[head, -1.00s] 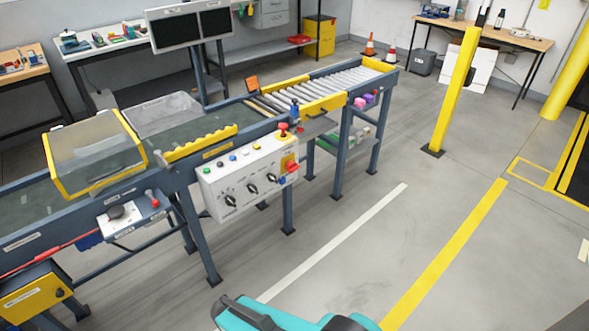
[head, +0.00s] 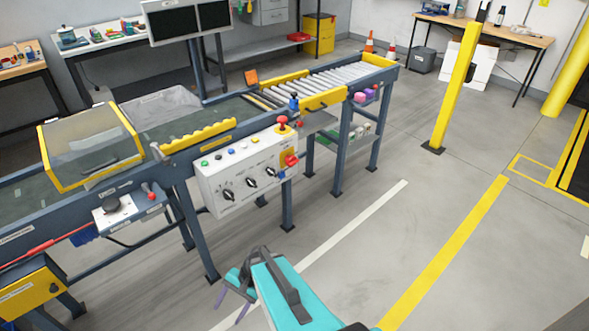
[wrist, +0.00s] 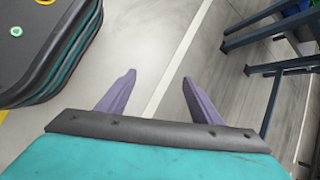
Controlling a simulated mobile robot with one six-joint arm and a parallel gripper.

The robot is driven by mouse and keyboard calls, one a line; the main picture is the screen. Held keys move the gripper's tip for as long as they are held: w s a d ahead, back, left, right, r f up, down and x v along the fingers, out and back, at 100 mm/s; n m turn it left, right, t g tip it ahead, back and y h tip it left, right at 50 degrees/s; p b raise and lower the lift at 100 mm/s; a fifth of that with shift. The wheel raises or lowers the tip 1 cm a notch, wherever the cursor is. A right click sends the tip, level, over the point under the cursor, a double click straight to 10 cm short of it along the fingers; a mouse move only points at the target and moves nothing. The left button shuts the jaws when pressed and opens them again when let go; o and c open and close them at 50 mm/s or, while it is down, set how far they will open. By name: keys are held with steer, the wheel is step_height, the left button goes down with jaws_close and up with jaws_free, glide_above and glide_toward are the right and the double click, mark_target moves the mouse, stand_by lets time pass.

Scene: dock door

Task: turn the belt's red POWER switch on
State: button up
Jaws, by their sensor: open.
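The belt's white control box (head: 240,180) hangs on the near side of the conveyor, with black knobs on its front and small coloured buttons on top. A red switch (head: 291,160) sits on a yellow plate at the box's right end; its lettering and position are too small to read. A red mushroom button (head: 282,121) stands above it. My gripper (head: 231,302) is open and empty, low in front of the conveyor and well apart from the box. In the wrist view its two purple fingers (wrist: 159,78) are spread over bare floor; the switch is out of that view.
The conveyor belt (head: 205,130) runs to rollers (head: 335,82) at the back. A smaller panel (head: 130,212) with a black knob and red button sits at left. A yellow post (head: 455,90) stands at right. The floor in front is clear. Conveyor legs (wrist: 272,95) show in the wrist view.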

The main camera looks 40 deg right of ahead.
steer(key=w+d+r+m+t+b, duration=0.1)
steer(key=w+d+r+m+t, duration=0.45)
steer(key=w+d, duration=0.35)
steer(key=m+t+h+b, duration=0.4)
steer(key=m+t+h, duration=0.55)
steer(key=m, duration=0.85)
glide_toward(295, 163)
steer(key=s+f+t+y, duration=0.1)
steer(key=s+f+t, duration=0.1)
steer(key=s, duration=0.1)
steer(key=shift+s+d+r, duration=0.15)
steer(key=shift+d+r, duration=0.1)
steer(key=shift+d, duration=0.1)
steer(key=w, duration=0.9)
steer(key=w+d, duration=0.1)
steer(key=w, duration=0.4)
steer(key=shift+s, duration=0.1)
steer(key=c, duration=1.1)
